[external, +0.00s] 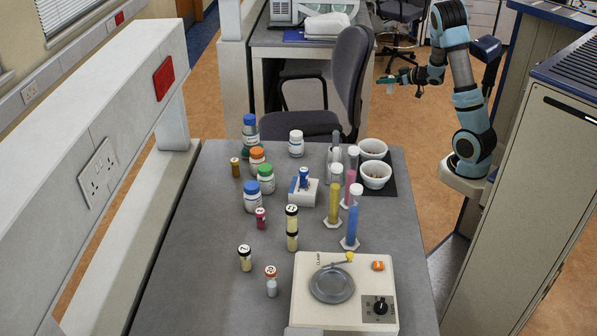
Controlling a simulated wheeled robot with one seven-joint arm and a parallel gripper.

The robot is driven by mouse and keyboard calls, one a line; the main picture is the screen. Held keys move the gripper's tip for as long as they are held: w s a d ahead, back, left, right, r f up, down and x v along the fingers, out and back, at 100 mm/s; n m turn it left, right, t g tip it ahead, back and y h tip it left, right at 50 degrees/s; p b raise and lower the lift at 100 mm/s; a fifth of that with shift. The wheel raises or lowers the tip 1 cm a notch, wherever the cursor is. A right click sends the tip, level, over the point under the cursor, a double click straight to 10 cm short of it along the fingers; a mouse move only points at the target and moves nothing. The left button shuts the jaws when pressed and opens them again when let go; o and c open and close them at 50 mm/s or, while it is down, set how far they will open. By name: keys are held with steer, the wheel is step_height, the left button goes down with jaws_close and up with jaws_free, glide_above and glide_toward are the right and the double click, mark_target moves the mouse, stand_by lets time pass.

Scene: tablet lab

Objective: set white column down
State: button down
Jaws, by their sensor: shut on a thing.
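My gripper (402,80) is at the upper right, in the air beyond the far right of the table. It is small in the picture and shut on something. A small teal and pale shape shows at its tip, too small to name. On the table a pale, whitish column (336,166) stands upright at the back of a group of capped columns. A yellow column (334,206), a blue column (351,222) and a pink column (349,188) stand in front of it. My gripper is well apart from this group.
Two white bowls (376,175) sit on a dark mat at the table's (205,270) right edge. Several bottles and vials (265,180) stand left of centre. A cream balance-like device (343,300) fills the front right. The front left is clear. A chair (350,75) stands behind.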

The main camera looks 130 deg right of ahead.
step_height(320, 180, up, 8)
steer(key=s+a+f+m+g, duration=0.1)
steer(key=s, duration=0.2)
steer(key=w+d+n+t+y, duration=0.1)
steer(key=w+d+n+t, duration=0.1)
steer(key=w+d, duration=0.55)
steer(key=w+d+n+t, duration=0.2)
steer(key=w+d, duration=0.2)
steer(key=w, duration=0.7)
steer(key=w+d+n+t+y+p, duration=0.1)
steer(key=w+d+n+t+y, duration=0.1)
steer(key=w, duration=1.1)
steer(key=w+d+n+t+y+p, duration=0.1)
steer(key=w+d+n+t+y, duration=0.1)
steer(key=w, duration=1)
steer(key=w+a+n+t+y, duration=0.15)
steer(key=w+a, duration=0.35)
steer(key=w, duration=0.9)
steer(key=w+a+n+t+y, duration=0.15)
steer(key=w+a, duration=0.45)
steer(key=w, duration=0.7)
steer(key=w+a+n+y, duration=0.25)
steer(key=w+a, duration=0.25)
steer(key=w, duration=0.9)
step_height(320, 180, down, 14)
steer(key=shift+d+f+p, duration=0.1)
steer(key=shift+f+p, duration=0.05)
steer(key=shift+p, duration=1)
steer(key=shift+f, duration=0.15)
